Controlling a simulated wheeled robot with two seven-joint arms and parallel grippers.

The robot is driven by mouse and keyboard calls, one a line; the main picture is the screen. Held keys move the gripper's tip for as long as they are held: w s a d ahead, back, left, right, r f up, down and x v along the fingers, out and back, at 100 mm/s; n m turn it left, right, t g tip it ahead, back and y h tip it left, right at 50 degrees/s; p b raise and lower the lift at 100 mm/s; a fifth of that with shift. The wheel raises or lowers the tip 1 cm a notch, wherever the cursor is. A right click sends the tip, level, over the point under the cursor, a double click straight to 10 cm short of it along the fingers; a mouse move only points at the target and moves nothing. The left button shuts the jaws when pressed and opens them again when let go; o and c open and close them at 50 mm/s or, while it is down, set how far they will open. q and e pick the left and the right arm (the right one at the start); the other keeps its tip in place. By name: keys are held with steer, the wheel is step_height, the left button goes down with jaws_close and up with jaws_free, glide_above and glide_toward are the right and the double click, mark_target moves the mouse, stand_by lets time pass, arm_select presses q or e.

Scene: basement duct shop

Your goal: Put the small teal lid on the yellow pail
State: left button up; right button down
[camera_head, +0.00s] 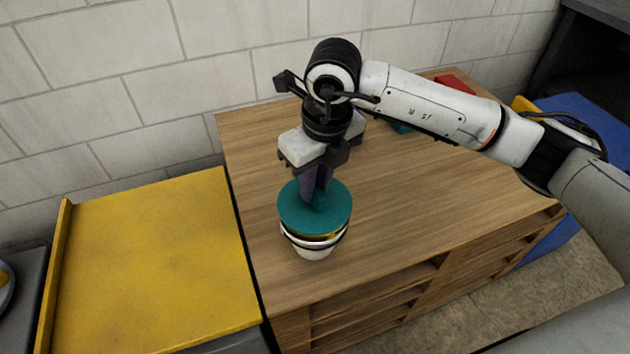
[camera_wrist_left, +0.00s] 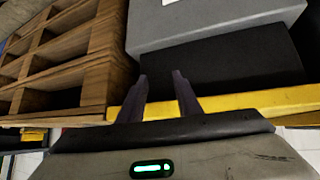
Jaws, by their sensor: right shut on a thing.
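The small teal lid (camera_head: 297,213) is a round disc in the head view, near the left front of the wooden cabinet top. My right gripper (camera_head: 318,198) points down and is shut on the lid's middle; its fingers hide part of the grip. Directly under the lid is a pail (camera_head: 313,252) with a whitish body and a dark band. A yellow strip shows between lid and pail at the front right. The lid covers most of the pail's opening, and I cannot tell whether they touch. My left gripper (camera_wrist_left: 160,98) shows in the left wrist view, open and empty.
The wooden cabinet top (camera_head: 400,240) has free room right of the pail. A red thing (camera_head: 455,84) and a teal thing (camera_head: 400,127) lie behind my right arm. A yellow surface (camera_head: 155,270) adjoins on the left. A block wall (camera_head: 200,60) stands behind.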

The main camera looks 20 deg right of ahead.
steer(key=c, duration=1.9)
jaws_free()
